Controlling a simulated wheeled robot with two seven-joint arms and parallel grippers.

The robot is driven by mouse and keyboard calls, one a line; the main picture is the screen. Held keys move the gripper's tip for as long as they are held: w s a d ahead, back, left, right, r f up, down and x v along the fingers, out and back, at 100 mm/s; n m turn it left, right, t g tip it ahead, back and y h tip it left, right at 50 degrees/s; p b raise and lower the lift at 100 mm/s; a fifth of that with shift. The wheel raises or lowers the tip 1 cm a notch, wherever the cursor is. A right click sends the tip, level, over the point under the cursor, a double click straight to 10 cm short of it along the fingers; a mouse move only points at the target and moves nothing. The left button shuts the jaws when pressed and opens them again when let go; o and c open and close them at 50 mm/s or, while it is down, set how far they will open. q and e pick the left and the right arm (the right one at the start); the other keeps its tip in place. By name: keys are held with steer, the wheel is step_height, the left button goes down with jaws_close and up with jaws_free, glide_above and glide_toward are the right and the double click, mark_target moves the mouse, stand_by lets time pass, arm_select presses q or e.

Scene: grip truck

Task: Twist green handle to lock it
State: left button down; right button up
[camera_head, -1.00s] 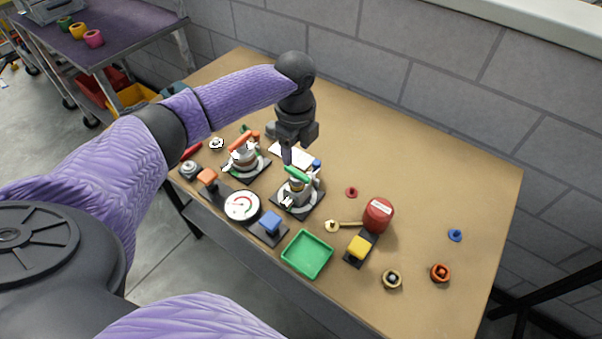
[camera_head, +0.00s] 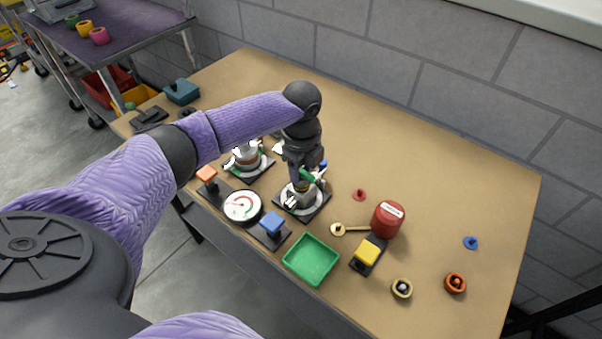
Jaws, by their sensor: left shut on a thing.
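The green handle (camera_head: 311,176) sits on top of a metal fitting (camera_head: 302,197) on a dark square base in the middle of the table. My left gripper (camera_head: 305,172) points down from above and is shut on the green handle. Its fingers hide part of the handle. A second similar fitting (camera_head: 247,157) stands to the left, partly behind my forearm. My right gripper is not in view.
A red canister (camera_head: 387,219) and yellow block (camera_head: 367,252) stand right. The table (camera_head: 440,180) is clear at the back right.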

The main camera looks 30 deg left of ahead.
arm_select(q)
steer(key=shift+m, duration=0.5)
steer(key=m, duration=0.2)
steer(key=shift+m+p, duration=0.35)
steer(key=shift+m, duration=0.05)
steer(key=m, duration=0.9)
steer(key=shift+m, duration=0.3)
steer(key=m, duration=0.5)
steer(key=shift+m, duration=0.4)
steer(key=m+b, duration=0.1)
steer(key=b, duration=0.3)
steer(key=shift+f, duration=0.4)
steer(key=shift+r, duration=0.35)
steer(key=c, duration=0.6)
jaws_free()
steer(key=shift+o, duration=0.2)
